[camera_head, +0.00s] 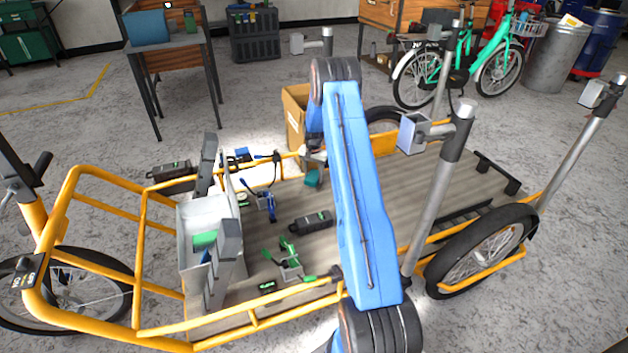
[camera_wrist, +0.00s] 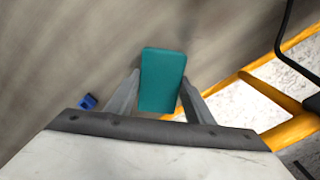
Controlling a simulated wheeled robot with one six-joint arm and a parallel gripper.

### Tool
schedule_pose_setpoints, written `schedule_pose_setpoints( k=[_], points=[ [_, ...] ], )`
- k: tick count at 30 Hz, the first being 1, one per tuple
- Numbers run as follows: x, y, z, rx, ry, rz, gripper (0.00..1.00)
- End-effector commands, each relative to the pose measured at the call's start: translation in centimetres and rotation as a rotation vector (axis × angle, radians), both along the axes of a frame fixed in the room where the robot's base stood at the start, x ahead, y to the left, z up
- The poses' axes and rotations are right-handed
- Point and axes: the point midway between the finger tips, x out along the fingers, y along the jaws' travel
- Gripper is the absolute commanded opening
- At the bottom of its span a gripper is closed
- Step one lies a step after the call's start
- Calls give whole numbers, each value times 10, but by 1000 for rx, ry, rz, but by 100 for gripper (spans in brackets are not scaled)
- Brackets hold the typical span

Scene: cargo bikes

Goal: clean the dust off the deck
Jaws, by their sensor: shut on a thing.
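The cargo bike's deck (camera_head: 400,200) is grey planking inside a yellow tube frame. It fills much of the wrist view as a grey-brown surface (camera_wrist: 60,65). My gripper (camera_wrist: 160,82) is shut on a teal block (camera_wrist: 162,65), which sits between its two fingers. In the head view the teal block (camera_head: 312,178) shows small, over the deck near its far rail. My blue arm hides part of the deck's middle and most of the gripper. I cannot clearly make out dust, nor tell whether the block touches the deck.
A black case (camera_head: 311,222), a green strap (camera_head: 289,262) and a blue strap (camera_head: 266,203) lie on the deck's left half. A grey-white bin (camera_head: 196,222) stands at its left end. A cardboard box (camera_head: 294,120) is behind the far rail. Grey posts (camera_head: 437,200) rise on the right.

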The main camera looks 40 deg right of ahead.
Motion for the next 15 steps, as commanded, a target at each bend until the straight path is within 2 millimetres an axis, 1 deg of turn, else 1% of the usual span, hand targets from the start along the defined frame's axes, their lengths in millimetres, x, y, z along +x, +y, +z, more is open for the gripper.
schedule_pose_setpoints(
  k=[15],
  points=[
    [-4, 5, 46, 0, 1, 8, 27]
  ],
)
